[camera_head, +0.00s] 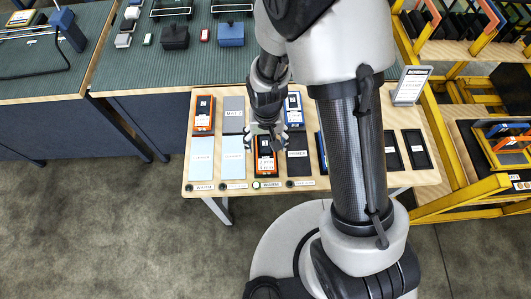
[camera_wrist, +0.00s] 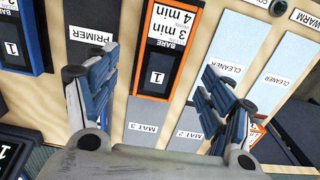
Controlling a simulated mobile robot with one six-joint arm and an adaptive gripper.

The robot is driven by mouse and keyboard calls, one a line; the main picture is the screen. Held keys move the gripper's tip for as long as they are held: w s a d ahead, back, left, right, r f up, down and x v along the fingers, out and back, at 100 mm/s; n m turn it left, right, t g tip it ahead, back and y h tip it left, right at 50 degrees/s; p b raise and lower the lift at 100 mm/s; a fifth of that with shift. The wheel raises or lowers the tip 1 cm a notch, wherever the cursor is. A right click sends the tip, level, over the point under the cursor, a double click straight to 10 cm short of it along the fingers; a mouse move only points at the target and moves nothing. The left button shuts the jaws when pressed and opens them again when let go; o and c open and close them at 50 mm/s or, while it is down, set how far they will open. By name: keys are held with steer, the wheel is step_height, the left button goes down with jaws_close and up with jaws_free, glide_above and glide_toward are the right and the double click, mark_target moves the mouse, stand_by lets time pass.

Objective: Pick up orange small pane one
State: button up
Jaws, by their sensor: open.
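The orange small pane one (camera_wrist: 172,55) is a dark slab with an orange edge and white labels reading BARE, 3 min, 4 min and 1. It lies on the wooden table. In the head view the pane (camera_head: 265,158) is at the front middle, partly hidden by my gripper (camera_head: 266,130). In the wrist view my gripper (camera_wrist: 160,68) is open, with one finger on each side of the pane's near part. Nothing is held. The height of the fingers above the pane is hard to tell.
A dark PRIMER pad (camera_wrist: 92,38) and light CLEANER pads (camera_wrist: 227,65) flank the pane. Grey mats (camera_wrist: 146,125) lie close below it. A blue-edged pane (camera_wrist: 20,45) and another orange pane (camera_head: 204,115) are nearby. A yellow rack (camera_head: 455,195) stands right of the table (camera_head: 425,177).

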mark_target(265, 151)
steer(key=shift+a+f+b, duration=0.15)
steer(key=shift+f+b, duration=0.95)
steer(key=shift+f, duration=1.6)
steer(key=shift+s, duration=0.1)
steer(key=shift+c, duration=0.2)
steer(key=c, duration=1.2)
